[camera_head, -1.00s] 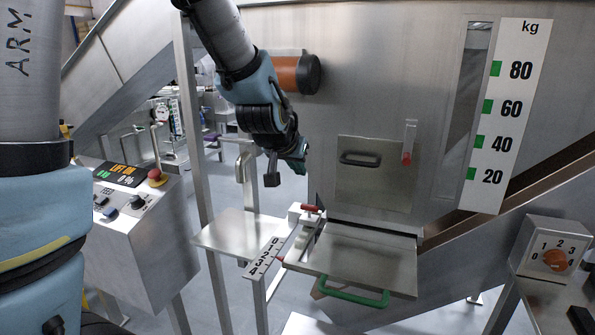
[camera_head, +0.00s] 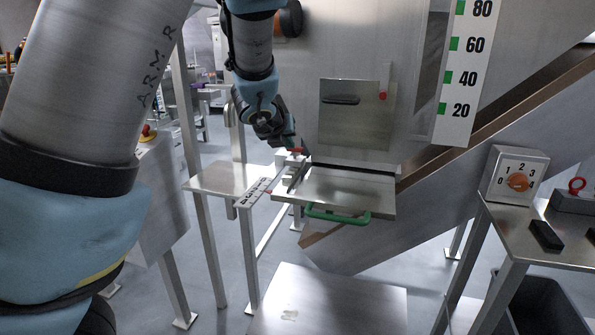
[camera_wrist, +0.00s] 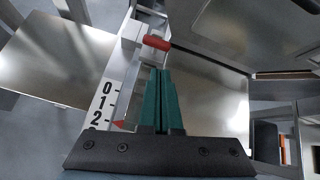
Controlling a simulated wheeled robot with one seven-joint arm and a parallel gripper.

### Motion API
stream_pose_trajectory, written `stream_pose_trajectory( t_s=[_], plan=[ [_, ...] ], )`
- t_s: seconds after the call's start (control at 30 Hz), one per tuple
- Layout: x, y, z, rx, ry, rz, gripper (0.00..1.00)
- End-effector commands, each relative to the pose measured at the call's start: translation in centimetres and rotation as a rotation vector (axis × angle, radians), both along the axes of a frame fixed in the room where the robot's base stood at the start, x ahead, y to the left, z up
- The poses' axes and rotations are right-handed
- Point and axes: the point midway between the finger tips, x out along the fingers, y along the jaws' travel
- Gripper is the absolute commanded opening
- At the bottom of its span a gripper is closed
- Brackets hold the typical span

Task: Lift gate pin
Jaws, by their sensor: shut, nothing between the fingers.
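The gate pin (camera_head: 295,151) has a red grip and sits in a pale block (camera_head: 287,160) at the left rear corner of the metal gate plate (camera_head: 350,190). Its red grip also shows in the wrist view (camera_wrist: 156,43), just beyond the fingertips. My gripper (camera_head: 290,143) is close above the pin in the head view. Its green fingers (camera_wrist: 159,72) are shut together and hold nothing. I cannot tell whether the fingertips touch the pin. The pin's shaft is hidden.
The gate plate has a green handle (camera_head: 337,216) at its front. A numbered scale (camera_head: 254,193) runs along its left side, with a red pointer (camera_wrist: 119,124). A metal shelf (camera_head: 225,178) lies to the left. A dial box (camera_head: 516,175) stands at the right.

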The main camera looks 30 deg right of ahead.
Motion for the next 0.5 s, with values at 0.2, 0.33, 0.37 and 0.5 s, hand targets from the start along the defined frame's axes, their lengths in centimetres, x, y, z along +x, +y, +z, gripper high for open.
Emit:
stream_pose_trajectory(
  t_s=[0.2, 0.33, 0.37, 0.5],
  plan=[
    [0.1, -0.6, -0.4, 0.140, -0.130, -0.159, 0.00],
    [0.8, -1.2, -1.1, 0.145, -0.133, -0.162, 0.00],
    [1.1, -1.4, -1.4, 0.145, -0.133, -0.162, 0.00],
    [2.5, -2.7, -3.0, 0.145, -0.131, -0.160, 0.00]
  ],
)
